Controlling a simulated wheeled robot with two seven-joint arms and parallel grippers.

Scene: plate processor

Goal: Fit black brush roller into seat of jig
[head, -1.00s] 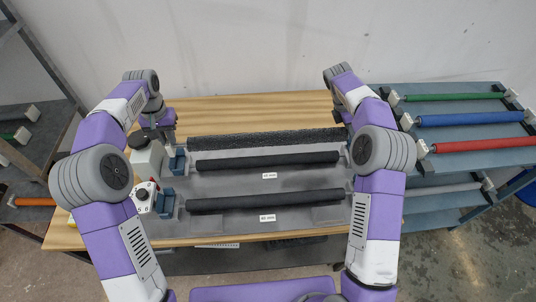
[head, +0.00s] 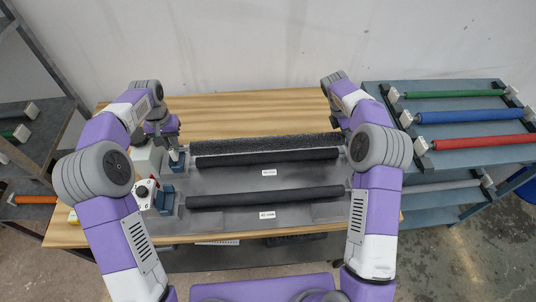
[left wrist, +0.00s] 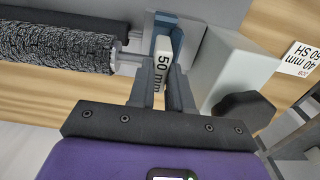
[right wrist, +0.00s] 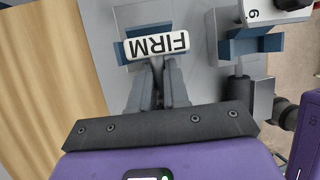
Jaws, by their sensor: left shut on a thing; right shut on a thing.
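The black brush roller (head: 265,144), with a rough speckled surface, lies level across the back of the grey jig (head: 230,180). Its left end shows in the left wrist view (left wrist: 55,50). My left gripper (left wrist: 163,75) is shut on the white end block (left wrist: 163,52) marked "50 mm". My right gripper (right wrist: 158,62) is shut on the white end block (right wrist: 157,46) marked "FIRM". Both end blocks are at the blue seat brackets, left (left wrist: 185,35) and right (right wrist: 130,50). Whether they rest fully down is unclear. The right fingers are hidden in the head view.
Two smooth black rollers, one just in front (head: 265,159) and one nearer (head: 265,197), lie on the jig. A white box with a dark knob (left wrist: 240,80) stands beside the left seat. A shelf (head: 440,130) at right holds coloured rollers. Bare table lies behind.

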